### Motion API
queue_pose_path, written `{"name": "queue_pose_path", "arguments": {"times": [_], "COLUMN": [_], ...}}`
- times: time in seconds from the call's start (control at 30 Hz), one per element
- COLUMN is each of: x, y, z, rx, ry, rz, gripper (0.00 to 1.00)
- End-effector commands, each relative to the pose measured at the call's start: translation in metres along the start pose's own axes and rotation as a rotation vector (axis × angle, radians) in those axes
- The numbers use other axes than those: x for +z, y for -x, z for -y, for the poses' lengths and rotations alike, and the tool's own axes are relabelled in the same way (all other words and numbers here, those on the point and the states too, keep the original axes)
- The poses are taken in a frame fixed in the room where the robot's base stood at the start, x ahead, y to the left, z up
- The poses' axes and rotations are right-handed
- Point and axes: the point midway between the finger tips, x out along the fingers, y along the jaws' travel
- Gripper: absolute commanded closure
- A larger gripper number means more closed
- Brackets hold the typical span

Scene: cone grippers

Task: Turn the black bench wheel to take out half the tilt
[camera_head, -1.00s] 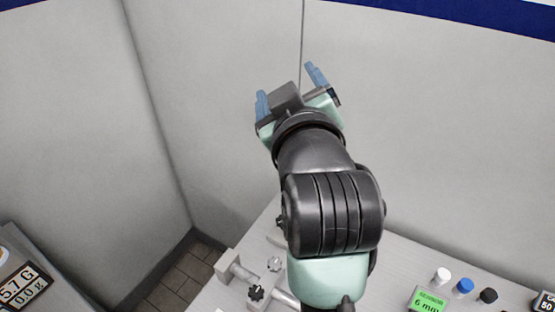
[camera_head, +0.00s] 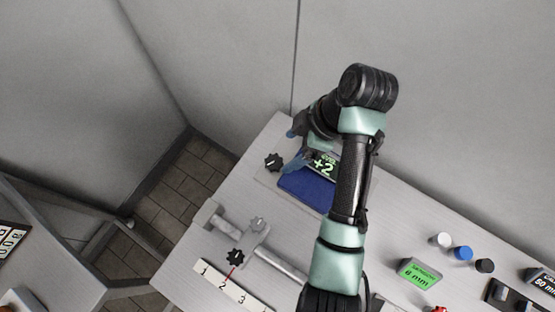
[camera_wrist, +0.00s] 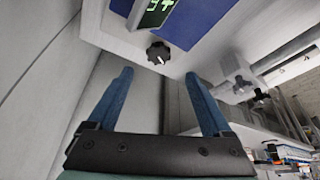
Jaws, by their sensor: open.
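The black bench wheel (camera_head: 273,161), a small lobed knob with a white mark, sits on a light plate at the back left corner of the bench. In the wrist view the wheel (camera_wrist: 159,52) appears centred between and beyond my fingertips. Next to it is a display (camera_head: 324,165) with green digits reading +2; it is upside down and partly cut off in the wrist view (camera_wrist: 157,12). My gripper (camera_head: 293,148) has its blue fingers apart, empty, close to the wheel and not visibly touching it. My arm partly covers the display's surroundings.
A blue pad (camera_head: 305,190) lies beside the display. Nearer are a second black knob (camera_head: 235,257), a grey knob (camera_head: 258,224), a metal bar fixture and a numbered scale (camera_head: 207,275). A green 6 mm display (camera_head: 419,272) and several caps stand right. Walls close the back.

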Motion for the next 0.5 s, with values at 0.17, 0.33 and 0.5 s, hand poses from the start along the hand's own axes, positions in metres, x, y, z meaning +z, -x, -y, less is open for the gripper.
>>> {"name": "queue_pose_path", "arguments": {"times": [0.17, 0.33, 0.5], "x": [0.002, 0.001, 0.000], "y": [-0.032, -0.057, -0.074], "z": [0.000, 0.000, 0.000], "rx": [0.000, -0.001, -0.001], "ry": [0.002, 0.000, -0.002], "rz": [0.000, 0.001, 0.000], "gripper": [0.16, 0.16, 0.16]}}
